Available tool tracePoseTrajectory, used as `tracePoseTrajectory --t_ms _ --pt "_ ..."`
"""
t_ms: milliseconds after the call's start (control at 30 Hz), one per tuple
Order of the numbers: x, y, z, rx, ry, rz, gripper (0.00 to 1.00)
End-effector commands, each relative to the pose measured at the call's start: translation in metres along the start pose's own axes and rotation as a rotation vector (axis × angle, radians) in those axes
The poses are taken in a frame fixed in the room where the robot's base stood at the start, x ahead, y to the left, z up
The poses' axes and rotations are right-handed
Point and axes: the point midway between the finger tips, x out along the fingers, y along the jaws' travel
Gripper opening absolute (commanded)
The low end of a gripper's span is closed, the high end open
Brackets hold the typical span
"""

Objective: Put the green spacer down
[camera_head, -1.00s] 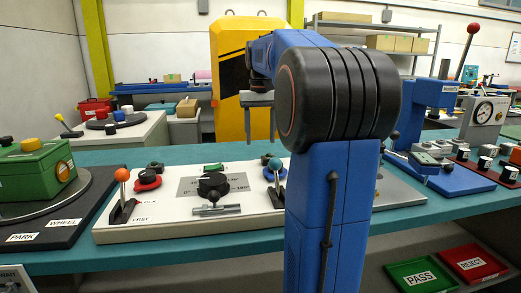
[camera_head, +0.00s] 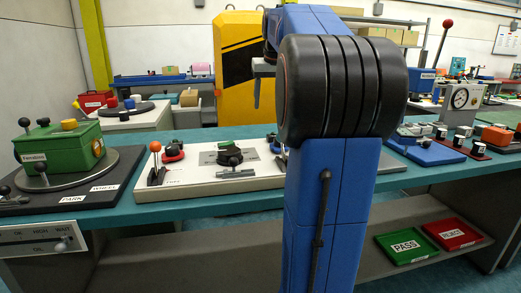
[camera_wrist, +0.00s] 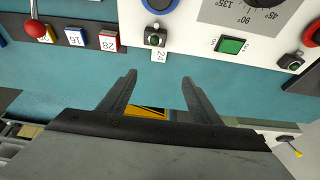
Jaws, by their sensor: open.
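My gripper (camera_wrist: 159,90) is open in the wrist view, with nothing held between its two fingers. In the head view my gripper (camera_head: 257,95) is partly hidden behind my arm. A small white label marked 24 (camera_wrist: 158,55) lies just beyond the fingertips, at the edge of the white board (camera_wrist: 190,25). It may belong to the green spacer, but I cannot tell; a small black piece with a greenish centre (camera_wrist: 154,39) adjoins it. No clear green spacer shows in the head view, where my arm hides part of the bench.
A green rectangular switch (camera_wrist: 231,46) is on the board. Pieces marked 16 (camera_wrist: 75,37) and 28 (camera_wrist: 109,41) stand beside a red-knobbed lever (camera_wrist: 36,29). A green box (camera_head: 60,145) is at left. PASS (camera_head: 407,246) and REJECT (camera_head: 452,232) trays lie below.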

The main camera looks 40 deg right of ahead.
Motion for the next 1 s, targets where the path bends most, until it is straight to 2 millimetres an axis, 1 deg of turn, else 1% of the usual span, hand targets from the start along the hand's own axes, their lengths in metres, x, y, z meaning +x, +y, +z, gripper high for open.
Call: tracePoseTrajectory --t_ms 67,167,700,833,1000 --pt "0.002 0.003 -0.003 0.0 0.013 0.002 0.58" --pt "0.011 0.004 -0.003 -0.001 0.016 0.002 0.58" --pt "0.103 0.004 -0.004 -0.001 0.014 0.002 0.58" --pt "0.116 0.004 -0.004 -0.001 0.015 0.002 0.58" --pt "0.123 0.004 -0.004 -0.001 0.016 0.002 0.58"
